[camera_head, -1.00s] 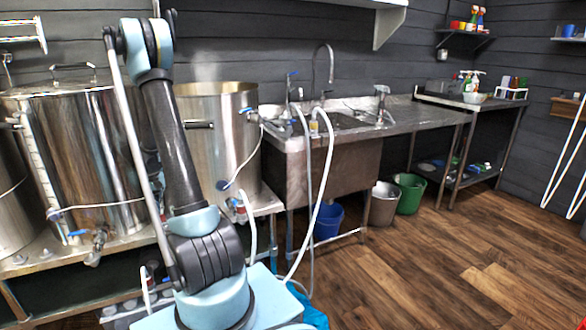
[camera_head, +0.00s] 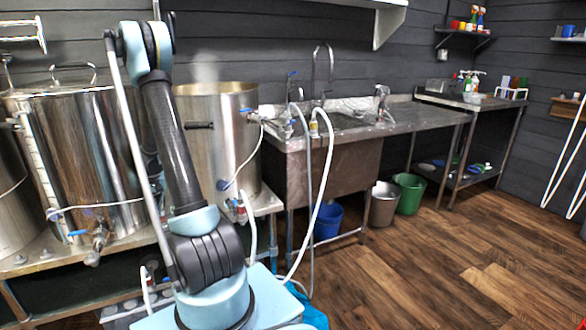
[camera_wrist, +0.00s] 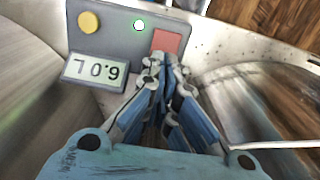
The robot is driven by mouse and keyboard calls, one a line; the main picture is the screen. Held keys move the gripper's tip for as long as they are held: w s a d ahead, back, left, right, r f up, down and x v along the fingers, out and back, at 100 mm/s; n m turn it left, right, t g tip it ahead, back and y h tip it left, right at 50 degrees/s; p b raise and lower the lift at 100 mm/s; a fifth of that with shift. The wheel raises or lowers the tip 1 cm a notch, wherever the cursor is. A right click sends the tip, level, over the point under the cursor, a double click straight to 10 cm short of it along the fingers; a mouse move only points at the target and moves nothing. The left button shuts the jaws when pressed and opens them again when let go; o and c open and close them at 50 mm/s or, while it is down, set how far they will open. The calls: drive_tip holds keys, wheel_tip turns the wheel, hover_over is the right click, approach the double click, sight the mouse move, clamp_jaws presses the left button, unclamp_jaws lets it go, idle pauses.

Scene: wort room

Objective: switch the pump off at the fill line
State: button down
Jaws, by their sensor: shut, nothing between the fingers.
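In the wrist view a grey pump panel (camera_wrist: 115,40) carries a round yellow button (camera_wrist: 89,22), a small lit green-white lamp (camera_wrist: 138,25) and a square red button (camera_wrist: 167,41). A display (camera_wrist: 94,71) on it appears upside down and shows a figure with an L; I cannot read the digits surely. My gripper (camera_wrist: 167,62) is shut and empty, its fingertips right at the lower edge of the red button. I cannot tell whether they touch it. In the head view my gripper and the panel are hidden.
A large steel kettle (camera_head: 80,150) and an open steel pot (camera_head: 222,125) stand on a metal bench at the left. White hoses (camera_head: 322,190) run down by the sink (camera_head: 335,165). Buckets stand beneath. The wooden floor (camera_head: 450,260) at right is clear.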

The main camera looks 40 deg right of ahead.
drive_tip(key=shift+f, duration=0.45)
drive_tip(key=shift+r, duration=3)
